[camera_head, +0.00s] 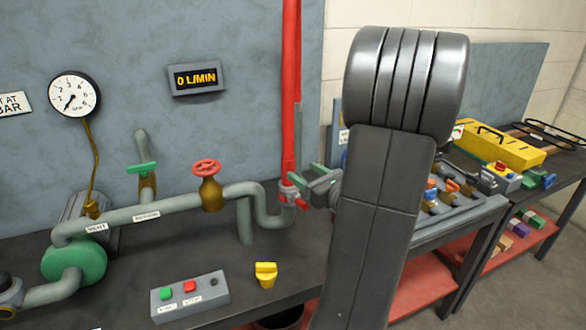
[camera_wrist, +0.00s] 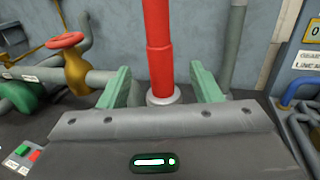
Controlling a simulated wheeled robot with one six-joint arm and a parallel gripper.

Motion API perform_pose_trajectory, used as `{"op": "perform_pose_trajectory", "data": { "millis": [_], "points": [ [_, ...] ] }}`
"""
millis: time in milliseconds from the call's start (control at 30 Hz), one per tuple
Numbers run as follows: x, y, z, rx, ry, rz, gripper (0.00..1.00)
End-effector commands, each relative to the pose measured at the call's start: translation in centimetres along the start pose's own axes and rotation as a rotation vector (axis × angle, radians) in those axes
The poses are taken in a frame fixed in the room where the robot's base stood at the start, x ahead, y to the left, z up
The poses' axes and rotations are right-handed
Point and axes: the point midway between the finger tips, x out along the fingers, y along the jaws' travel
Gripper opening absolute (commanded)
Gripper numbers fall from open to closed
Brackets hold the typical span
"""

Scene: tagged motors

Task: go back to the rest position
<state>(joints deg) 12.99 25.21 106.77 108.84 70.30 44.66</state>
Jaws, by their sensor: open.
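My gripper (camera_head: 304,178) is open beside the lower end of the red vertical pipe (camera_head: 290,100), with my dark arm filling the middle right of the head view. In the wrist view, the two green fingers of my gripper (camera_wrist: 161,86) stand wide apart. The red pipe (camera_wrist: 159,50) and its pale base collar show between them, with a gap on either side. Nothing is held. My arm hides part of the bench and the wall behind it.
A grey pipe run with a red-wheeled valve (camera_head: 209,185) and a green pump (camera_head: 74,262) lies to the left. A button box (camera_head: 190,297) and a yellow knob (camera_head: 265,275) sit on the bench front. A yellow toolbox (camera_head: 490,145) stands at the right.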

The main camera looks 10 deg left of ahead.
Motion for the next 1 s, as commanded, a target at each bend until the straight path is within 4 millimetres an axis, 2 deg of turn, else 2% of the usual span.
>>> {"op": "perform_pose_trajectory", "data": {
  "millis": [100, 200, 400, 767, 867, 1000],
  "points": [
    [-2.0, -0.1, -0.1, 0.0, -0.001, -0.004, 0.58],
    [-3.2, -0.1, 0.0, 0.0, 0.0, -0.002, 0.58],
    [-4.2, 0.1, 0.0, 0.0, 0.0, 0.001, 0.58],
    [-4.1, 0.1, 0.0, 0.001, 0.0, 0.002, 0.58],
    [-3.7, 0.0, 0.1, 0.001, 0.0, 0.002, 0.58],
    [-2.1, 0.1, 0.1, 0.002, 0.0, 0.005, 0.58]
  ]
}}
